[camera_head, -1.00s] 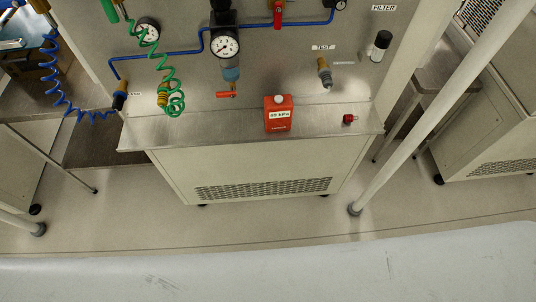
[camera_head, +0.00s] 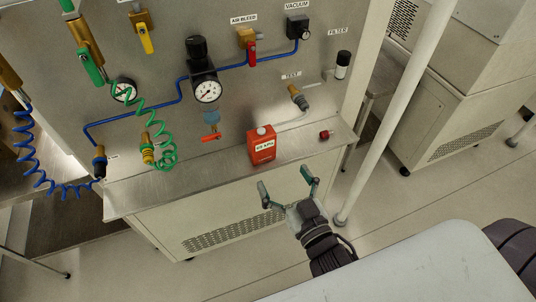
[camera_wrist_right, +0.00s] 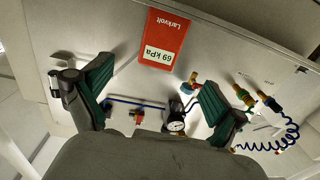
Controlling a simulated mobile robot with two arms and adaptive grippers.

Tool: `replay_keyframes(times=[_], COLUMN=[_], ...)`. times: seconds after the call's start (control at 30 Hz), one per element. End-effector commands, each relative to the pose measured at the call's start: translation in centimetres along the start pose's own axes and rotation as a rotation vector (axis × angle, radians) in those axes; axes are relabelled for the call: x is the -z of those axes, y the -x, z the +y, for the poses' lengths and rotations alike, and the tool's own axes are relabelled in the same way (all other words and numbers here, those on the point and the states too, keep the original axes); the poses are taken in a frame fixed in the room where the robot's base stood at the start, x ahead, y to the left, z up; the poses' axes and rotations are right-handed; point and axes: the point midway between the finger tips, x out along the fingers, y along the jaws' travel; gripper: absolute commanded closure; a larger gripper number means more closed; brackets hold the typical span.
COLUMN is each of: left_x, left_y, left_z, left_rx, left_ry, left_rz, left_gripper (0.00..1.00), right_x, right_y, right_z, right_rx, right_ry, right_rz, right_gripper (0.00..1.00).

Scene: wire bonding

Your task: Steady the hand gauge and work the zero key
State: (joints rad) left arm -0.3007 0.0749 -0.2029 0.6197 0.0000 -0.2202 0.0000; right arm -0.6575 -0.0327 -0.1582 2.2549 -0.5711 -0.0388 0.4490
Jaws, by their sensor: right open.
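The hand gauge is a red-orange box (camera_head: 262,146) with a white label, standing upright on the steel ledge in the head view. A white knob (camera_head: 261,130) sits on its top; I cannot tell whether this is the zero key. In the right wrist view the gauge (camera_wrist_right: 167,38) appears upside down, its label reading 69 kPa. My right gripper (camera_head: 286,184) is open and empty, its green-padded fingers in front of the ledge, below and right of the gauge, apart from it. Both fingers (camera_wrist_right: 155,85) also show in the wrist view. My left gripper is not in view.
A small red part (camera_head: 325,134) lies on the ledge (camera_head: 205,180) right of the gauge. Behind stands a panel with a dial gauge (camera_head: 208,91), a red lever (camera_head: 252,54), a test fitting (camera_head: 299,98) and a green coiled hose (camera_head: 150,125). A white pole (camera_head: 393,117) rises at right.

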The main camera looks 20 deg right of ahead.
Motion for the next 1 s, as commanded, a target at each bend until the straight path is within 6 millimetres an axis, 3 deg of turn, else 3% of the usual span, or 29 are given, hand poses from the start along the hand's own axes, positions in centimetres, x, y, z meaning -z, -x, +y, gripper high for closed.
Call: replay_keyframes(times=[0.5, 0.7, 1.0], left_x=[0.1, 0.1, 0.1], left_y=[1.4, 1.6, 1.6], left_z=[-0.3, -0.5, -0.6], left_rx=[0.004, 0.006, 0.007], left_ry=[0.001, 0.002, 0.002], left_rz=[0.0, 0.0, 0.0], left_gripper=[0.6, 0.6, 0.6], right_x=[0.1, 0.0, 0.0], right_y=[-9.7, -11.5, -11.8], right_z=[0.0, 0.0, 0.0], right_rx=[0.001, 0.001, 0.001], right_ry=[0.002, 0.001, 0.0], right_rz=[0.001, 0.0, -0.001], right_gripper=[0.04, 0.04, 0.04])
